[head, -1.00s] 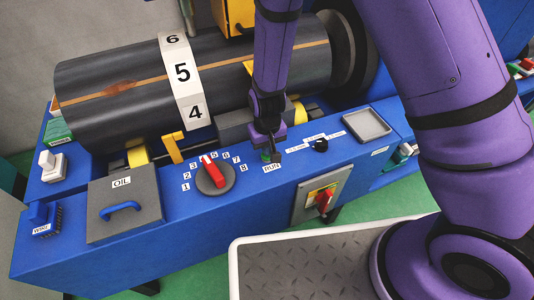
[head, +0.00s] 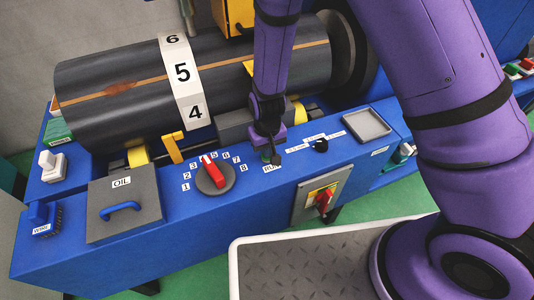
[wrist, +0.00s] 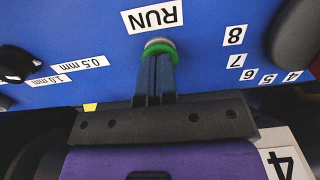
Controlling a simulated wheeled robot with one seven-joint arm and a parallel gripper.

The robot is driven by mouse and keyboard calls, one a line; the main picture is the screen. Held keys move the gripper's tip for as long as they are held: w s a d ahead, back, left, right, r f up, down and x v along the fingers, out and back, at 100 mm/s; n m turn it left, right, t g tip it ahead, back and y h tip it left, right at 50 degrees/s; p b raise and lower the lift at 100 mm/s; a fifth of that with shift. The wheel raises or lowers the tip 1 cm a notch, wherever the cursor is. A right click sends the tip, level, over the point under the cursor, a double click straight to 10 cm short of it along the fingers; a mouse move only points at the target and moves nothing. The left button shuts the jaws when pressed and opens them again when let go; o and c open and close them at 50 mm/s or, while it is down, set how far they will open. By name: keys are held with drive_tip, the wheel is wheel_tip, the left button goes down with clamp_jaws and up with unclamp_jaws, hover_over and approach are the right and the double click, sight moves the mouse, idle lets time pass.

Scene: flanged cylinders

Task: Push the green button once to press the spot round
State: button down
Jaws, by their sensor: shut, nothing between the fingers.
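The green button (wrist: 160,48) is in the wrist view beside the RUN label (wrist: 152,17), with a pale ring behind its green part. My gripper (wrist: 157,60) is shut and empty, and its fingertips overlap the button's near edge. Whether they touch or press it I cannot tell. In the head view my gripper (head: 274,158) is over the blue panel (head: 250,188) at the button, which it mostly hides. The dark cylinder (head: 100,70) has a brown spot (head: 120,87) on its tan line, left of the white number band showing 5 (head: 182,73).
A red selector knob (head: 213,172) on a grey dial is left of my gripper. A small black knob (head: 320,145) and a grey tray (head: 367,125) are to its right. A red-handled switch (head: 324,200) is on the front face.

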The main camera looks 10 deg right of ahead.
drive_tip(key=shift+f, duration=0.35)
drive_tip(key=shift+r, duration=0.1)
idle(0.3)
drive_tip(key=shift+r, duration=2.75)
